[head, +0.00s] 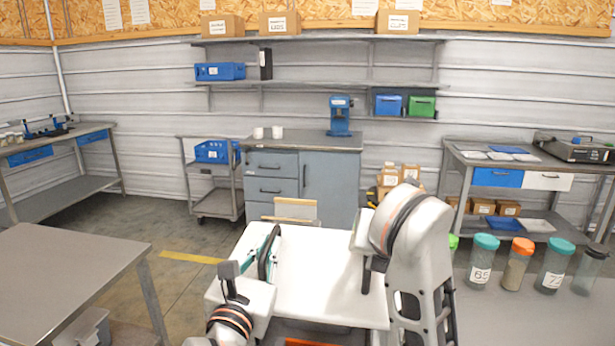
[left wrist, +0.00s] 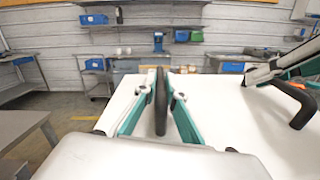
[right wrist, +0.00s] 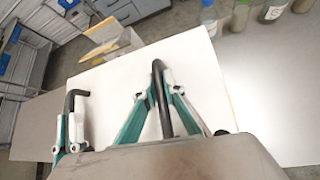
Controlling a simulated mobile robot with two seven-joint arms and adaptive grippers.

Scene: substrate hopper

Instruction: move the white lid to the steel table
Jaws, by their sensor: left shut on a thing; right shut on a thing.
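The white lid (head: 315,285) is a broad flat panel in front of me with two black handles. My left gripper (head: 266,258) is shut on the lid's left handle (left wrist: 161,100). My right gripper (right wrist: 160,95) is shut on the right handle (right wrist: 158,75); in the head view my right arm mostly hides it. The lid looks about level; I cannot tell whether it is raised or resting on something below. The steel table (head: 70,265) is at the left in the head view, its top bare, with a gap of floor between it and the lid.
Several jars with coloured lids, one a teal-lidded jar (head: 482,258), stand on a grey bench (head: 520,315) right of the lid. A clear, wood-edged piece (head: 296,209) shows past the lid's far edge. A grey bin (head: 85,328) sits under the steel table.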

